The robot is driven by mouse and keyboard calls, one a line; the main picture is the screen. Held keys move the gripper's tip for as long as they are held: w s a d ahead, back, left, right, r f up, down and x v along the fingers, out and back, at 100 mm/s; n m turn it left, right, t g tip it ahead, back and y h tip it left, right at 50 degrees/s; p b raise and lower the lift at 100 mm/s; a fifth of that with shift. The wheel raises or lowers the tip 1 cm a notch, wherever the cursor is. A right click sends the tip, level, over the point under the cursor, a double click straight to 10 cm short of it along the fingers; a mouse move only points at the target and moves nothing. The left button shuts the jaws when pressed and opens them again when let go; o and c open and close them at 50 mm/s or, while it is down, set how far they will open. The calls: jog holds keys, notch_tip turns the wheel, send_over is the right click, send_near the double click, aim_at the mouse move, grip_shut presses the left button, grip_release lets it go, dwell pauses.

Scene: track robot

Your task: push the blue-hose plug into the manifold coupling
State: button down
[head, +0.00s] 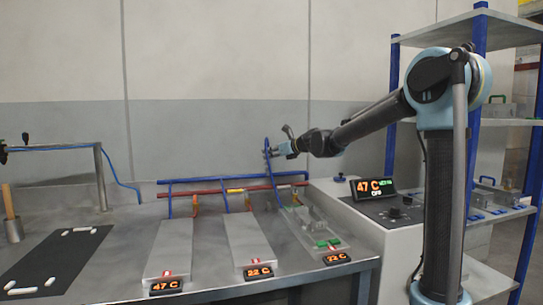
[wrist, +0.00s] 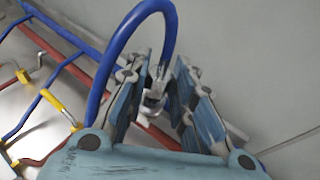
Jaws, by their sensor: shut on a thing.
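My gripper (head: 270,151) is raised above the back right of the bench, near the wall. In the wrist view its fingers (wrist: 160,85) are closed around a silvery metal plug (wrist: 153,95). The blue hose (wrist: 166,22) arches up from between the fingers and bends down to the left; in the head view it (head: 267,144) hangs from the gripper towards the bench. The manifold's blue pipe (head: 215,180) and red pipe (head: 208,191) run along the back of the bench, below the gripper. I cannot make out the coupling. The plug is clear of the pipes.
Three plates with temperature displays stand on the bench, the left one reading 47 C (head: 167,287). A control box (head: 375,187) stands to the right, beside a blue-posted shelf (head: 481,60). A black mat (head: 58,257) lies at left.

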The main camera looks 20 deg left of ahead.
jog(key=shift+f, duration=0.6)
jog(key=c, duration=1.3)
grip_release()
jog(key=shift+d, duration=0.1)
jog(key=v, duration=1.2)
